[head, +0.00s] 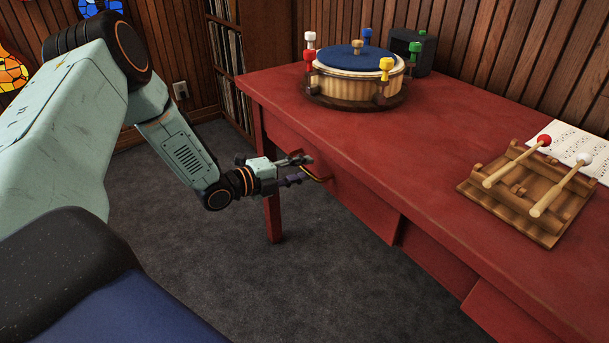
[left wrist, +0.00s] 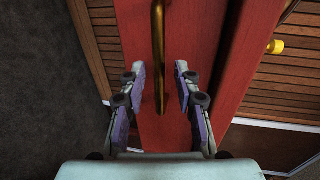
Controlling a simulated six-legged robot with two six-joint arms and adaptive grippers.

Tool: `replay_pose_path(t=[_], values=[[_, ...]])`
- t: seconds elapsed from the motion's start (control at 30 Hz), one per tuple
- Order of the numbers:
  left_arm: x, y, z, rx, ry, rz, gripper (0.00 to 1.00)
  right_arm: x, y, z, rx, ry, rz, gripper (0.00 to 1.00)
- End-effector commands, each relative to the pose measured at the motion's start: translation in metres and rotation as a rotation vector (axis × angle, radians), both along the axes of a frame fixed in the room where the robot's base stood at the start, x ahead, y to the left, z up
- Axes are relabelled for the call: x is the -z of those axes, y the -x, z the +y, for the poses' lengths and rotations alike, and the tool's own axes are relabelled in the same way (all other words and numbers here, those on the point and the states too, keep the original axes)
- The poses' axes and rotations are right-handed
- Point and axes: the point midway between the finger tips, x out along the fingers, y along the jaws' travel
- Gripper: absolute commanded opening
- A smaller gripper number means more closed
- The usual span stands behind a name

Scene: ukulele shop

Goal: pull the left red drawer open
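The red table (head: 450,110) has a left drawer (head: 355,199) with a red front along its near side. No clear gap shows around the front in the head view. A brass handle (head: 316,174) stands out from it; it also shows in the left wrist view (left wrist: 158,50). My left gripper (head: 305,169) is at this handle. In the left wrist view its two fingers (left wrist: 160,80) are apart, one on each side of the bar, with space between. They do not visibly touch it. My right gripper is not in view.
A round drum with coloured pegs (head: 355,75) stands on the table, with a dark box (head: 411,52) behind it. A wooden rack with two mallets (head: 530,190) and sheet music (head: 578,145) are at right. The carpet (head: 240,270) before the drawer is clear.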

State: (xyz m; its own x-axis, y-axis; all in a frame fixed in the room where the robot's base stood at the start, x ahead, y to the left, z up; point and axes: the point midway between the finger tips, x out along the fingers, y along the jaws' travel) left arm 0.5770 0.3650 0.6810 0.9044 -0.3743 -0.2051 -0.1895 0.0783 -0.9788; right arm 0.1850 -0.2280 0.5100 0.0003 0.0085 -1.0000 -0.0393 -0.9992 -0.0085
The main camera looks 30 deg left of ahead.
Motion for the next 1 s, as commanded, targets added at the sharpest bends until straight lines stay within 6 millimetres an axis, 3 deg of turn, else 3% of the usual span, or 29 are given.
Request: replay_pose_path(t=[0.2, 0.47, 0.83, 1.0], values=[[0.0030, -0.0113, -0.0051, 0.001, -0.001, 0.000, 0.32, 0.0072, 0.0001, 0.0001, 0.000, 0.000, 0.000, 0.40], [0.0022, -0.0118, -0.0052, 0.000, 0.001, 0.000, 0.32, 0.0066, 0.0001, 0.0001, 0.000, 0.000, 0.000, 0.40], [0.0024, -0.0116, -0.0052, 0.000, 0.001, 0.000, 0.00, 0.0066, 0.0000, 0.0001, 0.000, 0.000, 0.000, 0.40], [0.0024, -0.0115, -0.0053, 0.000, 0.001, 0.000, 0.00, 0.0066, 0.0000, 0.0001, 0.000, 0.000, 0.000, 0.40]])
